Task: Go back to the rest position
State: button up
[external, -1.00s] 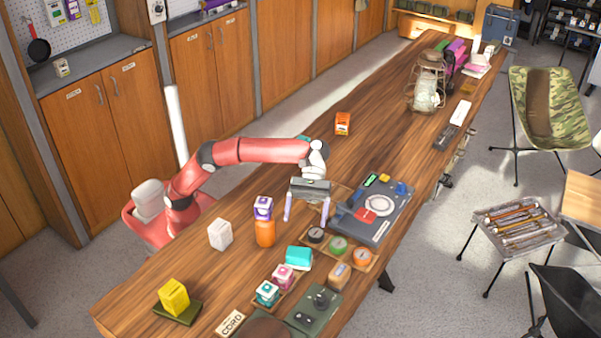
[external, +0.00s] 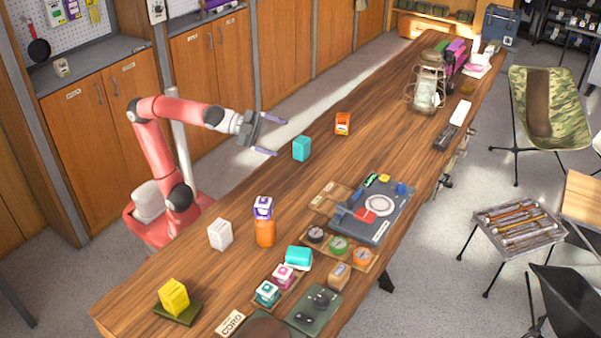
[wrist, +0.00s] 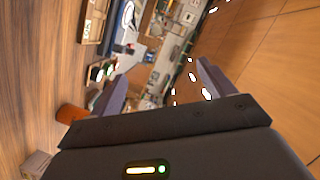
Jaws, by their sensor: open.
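My gripper (external: 270,136) is open and empty. It is raised near the cabinet-side edge of the long wooden table, to the left of a teal box (external: 301,149) that stands on the table. The two fingers point to the right and are spread apart. In the wrist view my gripper (wrist: 165,90) shows its two fingers apart with nothing between them.
The wooden table (external: 225,272) holds an orange box (external: 342,123), an orange bottle (external: 265,234) with a purple-white box (external: 263,207) on it, a white box (external: 220,234), a yellow box (external: 173,297) and a grey tray (external: 378,233). Wooden cabinets (external: 125,105) stand behind my arm.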

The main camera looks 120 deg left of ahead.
jog(key=s+d+f+n+g+h, duration=0.1)
jog(key=s+d+f+n+g, duration=0.1)
jog(key=s+f, duration=0.4)
jog(key=s+d+f+n+g+h, duration=0.1)
jog(key=s+d+f+n+g, duration=0.2)
jog(key=s+f, duration=0.4)
jog(key=s+d+f+n+g+h+p, duration=0.1)
jog(key=s+d+f+n+g+h, duration=0.1)
jog(key=f, duration=1.2)
jog(key=s+d+n+g, duration=0.1)
jog(key=s+d+g, duration=0.1)
jog(key=s+g, duration=0.1)
jog(key=shift+s+d+f, duration=0.4)
jog(key=shift+s, duration=0.35)
